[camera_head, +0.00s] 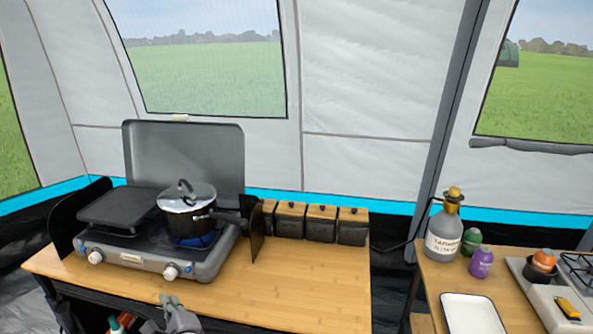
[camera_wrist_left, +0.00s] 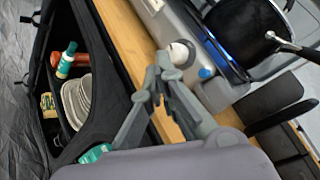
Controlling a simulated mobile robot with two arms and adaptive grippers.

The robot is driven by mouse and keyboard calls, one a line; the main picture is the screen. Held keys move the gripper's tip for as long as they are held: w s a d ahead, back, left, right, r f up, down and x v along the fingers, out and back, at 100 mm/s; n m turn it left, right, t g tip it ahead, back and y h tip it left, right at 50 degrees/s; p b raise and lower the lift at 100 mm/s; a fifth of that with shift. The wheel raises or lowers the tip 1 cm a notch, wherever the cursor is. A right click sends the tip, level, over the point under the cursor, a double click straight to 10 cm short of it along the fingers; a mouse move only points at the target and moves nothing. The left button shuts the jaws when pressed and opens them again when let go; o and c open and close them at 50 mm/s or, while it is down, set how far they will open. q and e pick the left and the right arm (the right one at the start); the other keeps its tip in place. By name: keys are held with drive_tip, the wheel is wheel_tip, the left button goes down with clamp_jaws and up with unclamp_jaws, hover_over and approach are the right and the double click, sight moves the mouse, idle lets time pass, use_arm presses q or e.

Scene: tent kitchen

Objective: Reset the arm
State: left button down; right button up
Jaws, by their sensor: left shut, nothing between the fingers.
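My left gripper (camera_head: 171,300) shows at the bottom of the head view, in front of the wooden table's front edge. In the left wrist view my left gripper (camera_wrist_left: 165,68) has its fingertips together with nothing between them. The tips appear near the front of the camping stove (camera_head: 150,262), by a white knob (camera_wrist_left: 180,53); I cannot tell the exact gap. My right gripper is in neither view.
A lidded pot (camera_head: 187,210) sits on the stove's right burner, its handle pointing right. An open shelf with plates (camera_wrist_left: 76,100) is below. A second table holds bottles (camera_head: 443,232) and a white tray (camera_head: 470,314).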

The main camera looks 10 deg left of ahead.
use_arm(q)
drive_tip(key=s+d+f+n+g+h, duration=0.3)
drive_tip(key=s+d+f+n, duration=0.15)
drive_tip(key=s, duration=0.35)
drive_tip(key=s+d+f+n+g+h, duration=0.3)
drive_tip(key=s+d+f+n, duration=0.15)
drive_tip(key=s, duration=0.35)
drive_tip(key=s+d+n+g+h, duration=0.1)
drive_tip(key=s+d+n+h, duration=0.25)
drive_tip(key=s, duration=0.45)
drive_tip(key=s+d+n+g+h, duration=0.2)
drive_tip(key=s+d+n, duration=0.15)
drive_tip(key=s, duration=0.35)
wheel_tip(320, 180, down, 26)
drive_tip(key=s+m+g, duration=0.1)
drive_tip(key=s, duration=0.1)
drive_tip(key=s+a+f+g, duration=0.1)
drive_tip(key=s+a+f, duration=0.1)
drive_tip(key=s+f, duration=1.4)
drive_tip(key=shift+s+a+y, duration=0.15)
drive_tip(key=shift+a+y, duration=0.15)
drive_tip(key=shift+y, duration=0.05)
